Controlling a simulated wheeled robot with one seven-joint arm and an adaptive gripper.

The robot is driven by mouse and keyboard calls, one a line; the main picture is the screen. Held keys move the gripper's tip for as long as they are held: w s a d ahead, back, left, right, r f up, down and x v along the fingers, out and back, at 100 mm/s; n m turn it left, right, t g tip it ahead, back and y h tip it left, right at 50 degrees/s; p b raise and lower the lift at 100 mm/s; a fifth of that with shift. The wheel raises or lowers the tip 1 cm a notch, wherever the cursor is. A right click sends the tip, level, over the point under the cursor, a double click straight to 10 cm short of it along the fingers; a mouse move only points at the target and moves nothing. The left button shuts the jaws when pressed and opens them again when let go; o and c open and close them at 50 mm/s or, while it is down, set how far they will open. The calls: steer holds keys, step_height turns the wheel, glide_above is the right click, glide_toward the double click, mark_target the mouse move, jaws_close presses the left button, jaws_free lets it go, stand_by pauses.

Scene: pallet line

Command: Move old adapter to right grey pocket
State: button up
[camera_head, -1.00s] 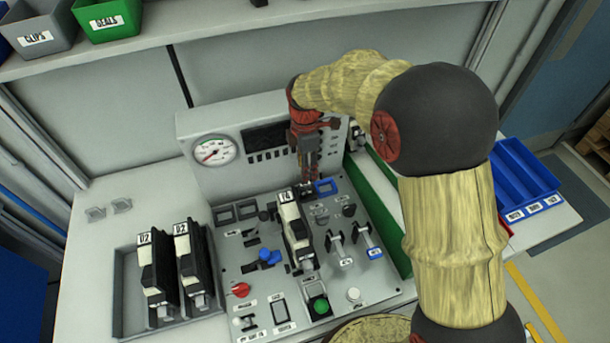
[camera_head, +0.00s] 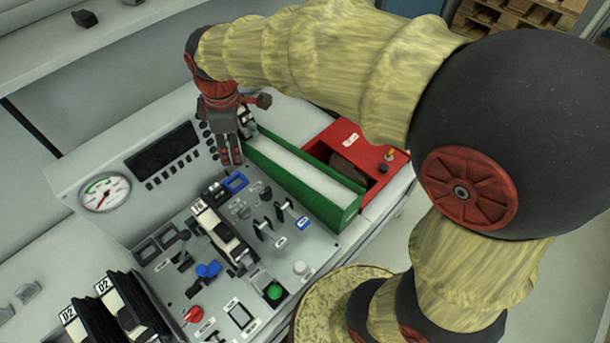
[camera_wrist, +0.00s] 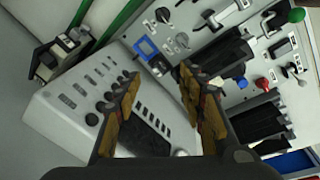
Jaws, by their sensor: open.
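A black and cream adapter with a white label (camera_head: 222,232) sits on the grey control panel (camera_head: 180,278). Another small black and cream unit (camera_head: 246,122) stands at the far right of the gauge console, partly hidden by my gripper; it also shows in the wrist view (camera_wrist: 62,54). I cannot tell from looks which is the old adapter. Two similar labelled units (camera_head: 130,300) stand at lower left, cut off by the frame. My gripper (camera_head: 231,156) is open and empty above the console's right end; its fingers (camera_wrist: 160,86) show apart in the wrist view. I cannot identify the right grey pocket.
A green-walled channel (camera_head: 305,185) runs right of the panel, with a red bin (camera_head: 362,158) beyond it. The console with the gauge (camera_head: 103,194) rises behind the panel. Levers (camera_head: 264,228) and a blue frame (camera_head: 235,182) stand up from the panel.

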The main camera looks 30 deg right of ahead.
steer(key=s+d+r+m+t, duration=0.1)
steer(key=s+d+m, duration=0.3)
steer(key=s, duration=0.6)
steer(key=s+d+r+m+t, duration=0.2)
steer(key=s+d+r+m, duration=0.2)
steer(key=s+m, duration=0.5)
steer(key=shift+s+d+m+t, duration=0.3)
steer(key=shift+s+d, duration=0.1)
steer(key=shift+d, duration=0.05)
steer(key=shift+a, duration=0.1)
steer(key=shift+c, duration=1.3)
